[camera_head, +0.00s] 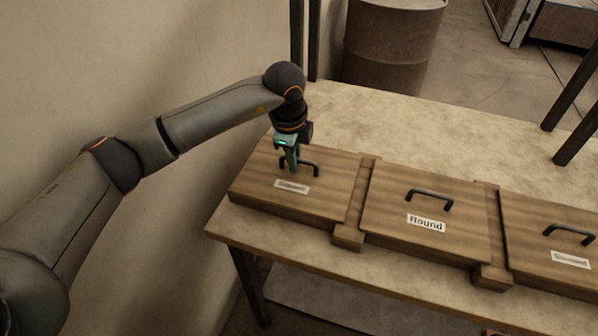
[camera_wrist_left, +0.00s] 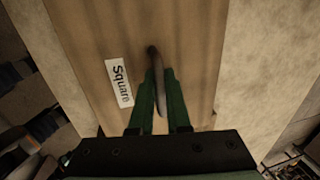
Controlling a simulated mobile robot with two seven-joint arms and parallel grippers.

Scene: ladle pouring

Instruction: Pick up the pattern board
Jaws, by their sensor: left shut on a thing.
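The leftmost wooden pattern board (camera_head: 251,187) lies on the table, and it also shows in the left wrist view (camera_wrist_left: 85,25). Its white label (camera_wrist_left: 119,83) reads "Square" in the left wrist view. My left gripper (camera_head: 292,166) comes down from above onto the board's dark handle (camera_head: 314,168). In the left wrist view its green fingers (camera_wrist_left: 162,77) are on either side of the handle (camera_wrist_left: 153,55), shut on it. Part of the handle is hidden by the fingers. My right gripper is not in view.
A "Round" board (camera_head: 390,220) with a dark handle lies to the right, then a third board (camera_head: 530,220) whose label is hard to read. Wooden strips (camera_head: 359,205) separate the boards. The table (camera_head: 430,140) behind them is bare. A rusty barrel (camera_head: 390,45) stands beyond.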

